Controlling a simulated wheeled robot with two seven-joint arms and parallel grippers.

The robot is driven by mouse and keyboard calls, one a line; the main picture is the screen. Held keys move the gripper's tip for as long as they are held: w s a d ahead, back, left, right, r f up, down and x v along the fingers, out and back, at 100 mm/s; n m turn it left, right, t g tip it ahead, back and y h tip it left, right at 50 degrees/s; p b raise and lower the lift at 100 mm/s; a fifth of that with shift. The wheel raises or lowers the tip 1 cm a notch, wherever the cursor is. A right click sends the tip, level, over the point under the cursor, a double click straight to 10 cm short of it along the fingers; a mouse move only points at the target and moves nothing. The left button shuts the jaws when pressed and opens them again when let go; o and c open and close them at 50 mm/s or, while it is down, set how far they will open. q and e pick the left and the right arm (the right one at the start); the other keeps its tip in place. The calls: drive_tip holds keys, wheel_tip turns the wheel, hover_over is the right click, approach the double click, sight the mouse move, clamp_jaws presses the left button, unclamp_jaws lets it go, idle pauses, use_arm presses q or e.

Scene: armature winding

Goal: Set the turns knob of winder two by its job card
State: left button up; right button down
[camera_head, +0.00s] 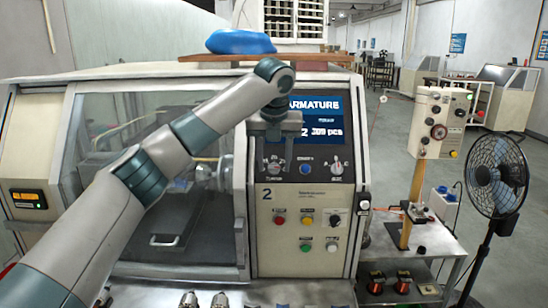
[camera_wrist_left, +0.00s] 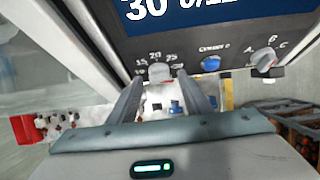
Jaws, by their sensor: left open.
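Winder two (camera_head: 262,232) is the beige machine marked "2". Its turns knob (camera_head: 274,167) is the leftmost pale knob in the top row of the control panel, just below my left gripper (camera_head: 272,148). In the left wrist view, the turns knob (camera_wrist_left: 160,72) lies between the open fingertips of my left gripper (camera_wrist_left: 161,80), slightly beyond them. I see no clear contact. Scale marks 15, 20 and 25 show around it; its pointer setting cannot be read. The screen (camera_head: 322,122) is partly covered by my left arm. I cannot make out a job card. My right gripper is out of view.
A blue knob (camera_head: 306,168) and a pale A-to-C knob (camera_head: 337,168) sit right of the turns knob. Coloured push buttons (camera_head: 305,221) are lower on the panel. A fan (camera_head: 495,180) and a side bench (camera_head: 425,243) stand to the right.

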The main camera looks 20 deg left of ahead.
use_arm(q)
drive_tip(key=shift+r, duration=0.1)
drive_tip(key=shift+s+r+b, duration=0.15)
drive_tip(key=shift+r+b, duration=0.2)
drive_tip(key=shift+r, duration=0.1)
drive_tip(key=b+v, duration=0.4)
drive_tip(key=v, duration=1.2)
drive_tip(key=shift+d, duration=0.1)
